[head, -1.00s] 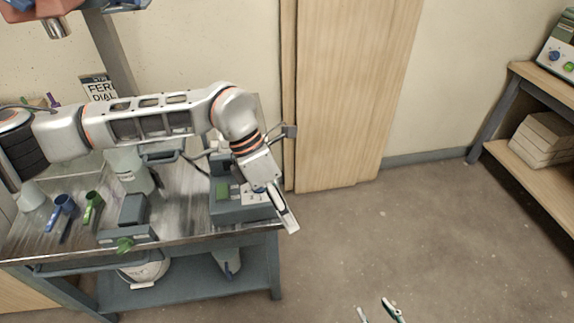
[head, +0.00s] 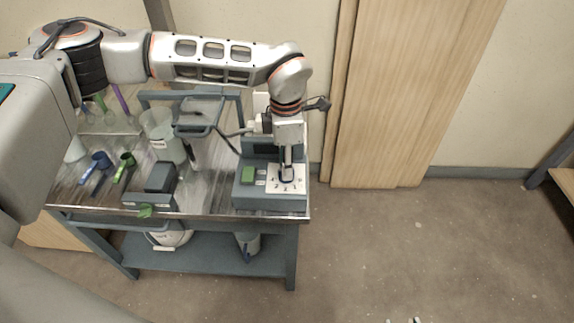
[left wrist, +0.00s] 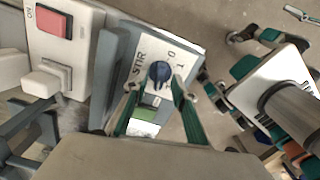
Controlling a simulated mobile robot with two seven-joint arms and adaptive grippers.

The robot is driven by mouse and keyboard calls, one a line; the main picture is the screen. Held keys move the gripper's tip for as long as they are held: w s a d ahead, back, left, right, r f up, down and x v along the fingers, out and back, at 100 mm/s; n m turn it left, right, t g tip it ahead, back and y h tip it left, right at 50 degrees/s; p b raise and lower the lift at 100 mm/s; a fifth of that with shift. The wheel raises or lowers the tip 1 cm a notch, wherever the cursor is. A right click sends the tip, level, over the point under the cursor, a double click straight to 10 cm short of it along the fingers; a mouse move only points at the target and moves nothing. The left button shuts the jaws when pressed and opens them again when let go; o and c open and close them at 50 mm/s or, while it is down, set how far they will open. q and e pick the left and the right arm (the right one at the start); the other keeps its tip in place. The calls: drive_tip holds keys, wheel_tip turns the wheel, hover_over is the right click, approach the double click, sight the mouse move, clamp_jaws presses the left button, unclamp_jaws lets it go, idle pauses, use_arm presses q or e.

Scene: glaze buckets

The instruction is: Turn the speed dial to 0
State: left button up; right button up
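The speed dial is a dark blue knob (left wrist: 159,72) on a white plate (left wrist: 172,55) marked STIR, with 0 and 1 readable in the left wrist view. I cannot tell which number it points to. In the head view the numbered plate (head: 288,187) is on a grey control box (head: 268,201), and my gripper hides most of the knob. My left gripper (head: 287,177) points down at the plate. In the left wrist view its green-padded fingers (left wrist: 156,86) are apart, one on each side of the knob. Only the tips of my right gripper (head: 403,320) show at the bottom edge, apart.
A green button (head: 248,175) sits beside the plate. A red switch (left wrist: 53,22) marked ON shows in the left wrist view. Floor (head: 420,250) to the right is clear.

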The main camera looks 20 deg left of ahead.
use_arm(q)
drive_tip(key=shift+f, duration=0.4)
clamp_jaws()
